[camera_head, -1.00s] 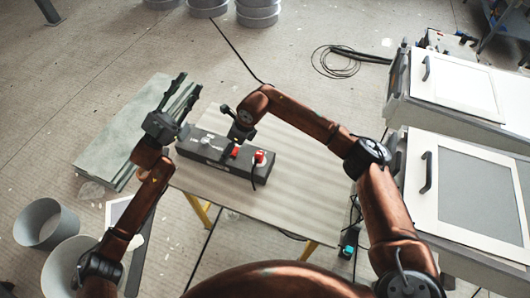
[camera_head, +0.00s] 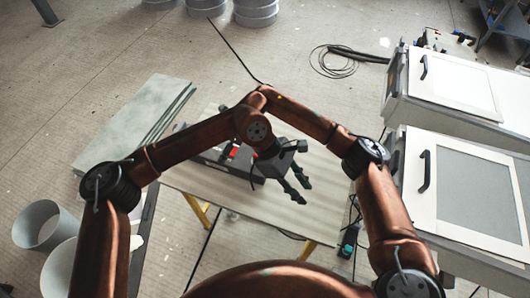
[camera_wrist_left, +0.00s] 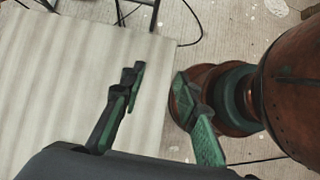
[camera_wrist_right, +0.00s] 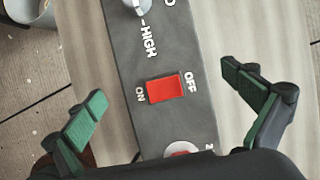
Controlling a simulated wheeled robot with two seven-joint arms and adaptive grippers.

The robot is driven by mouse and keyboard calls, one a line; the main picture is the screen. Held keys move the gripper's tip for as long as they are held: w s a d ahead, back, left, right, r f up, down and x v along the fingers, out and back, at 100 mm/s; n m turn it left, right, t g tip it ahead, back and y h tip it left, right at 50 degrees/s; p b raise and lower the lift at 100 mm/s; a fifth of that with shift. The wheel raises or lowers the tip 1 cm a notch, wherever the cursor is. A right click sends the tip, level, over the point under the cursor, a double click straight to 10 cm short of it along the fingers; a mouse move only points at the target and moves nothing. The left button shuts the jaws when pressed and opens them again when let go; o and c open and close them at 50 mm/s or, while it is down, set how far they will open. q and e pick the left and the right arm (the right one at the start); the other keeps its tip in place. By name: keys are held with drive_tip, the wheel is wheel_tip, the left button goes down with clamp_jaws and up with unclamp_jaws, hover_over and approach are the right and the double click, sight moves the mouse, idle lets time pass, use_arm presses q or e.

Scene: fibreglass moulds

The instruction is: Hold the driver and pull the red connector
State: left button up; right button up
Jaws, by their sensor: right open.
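The driver (camera_head: 222,160) is a long dark grey box on the table, partly hidden by my left arm in the head view. In the right wrist view the driver (camera_wrist_right: 165,52) shows a red ON/OFF rocker switch (camera_wrist_right: 165,90) and a pale round part with red (camera_wrist_right: 181,151), cut off below. I cannot tell whether that part is the red connector. My right gripper (camera_wrist_right: 163,82) is open, one finger on each side of the box, not visibly touching; my left arm hides it in the head view. My left gripper (camera_head: 297,187) is open and empty over the table, right of the driver.
The pale table (camera_head: 300,217) has bare room on its right. White-fronted cabinets (camera_head: 465,190) stand at the right. Greenish sheets (camera_head: 135,120) lie at the left. Grey tubs (camera_head: 42,226) stand at lower left. My two arms lie close together above the driver.

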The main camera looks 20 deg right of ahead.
sight(222, 150)
drive_tip(key=shift+f, duration=0.15)
drive_tip(key=shift+w+a+f, duration=0.1)
drive_tip(key=shift+a+f, duration=0.05)
drive_tip(key=shift+f, duration=0.1)
use_arm(q)
drive_tip(key=w+a+f+m+t+y, duration=0.1)
drive_tip(key=w+a+m+t+y, duration=0.2)
drive_tip(key=w, duration=0.5)
drive_tip(key=w+a+f+m+t+y, duration=0.1)
drive_tip(key=w+a+m+t+y, duration=0.2)
drive_tip(key=w+m+t, duration=0.2)
drive_tip(key=shift+w+a+m+t, duration=0.3)
drive_tip(key=shift+w+t, duration=0.8)
drive_tip(key=shift+w, duration=0.4)
use_arm(e)
drive_tip(key=shift+x, duration=3.5)
use_arm(q)
drive_tip(key=shift+f, duration=0.1)
use_arm(e)
drive_tip(key=shift+c, duration=0.4)
drive_tip(key=c, duration=1.9)
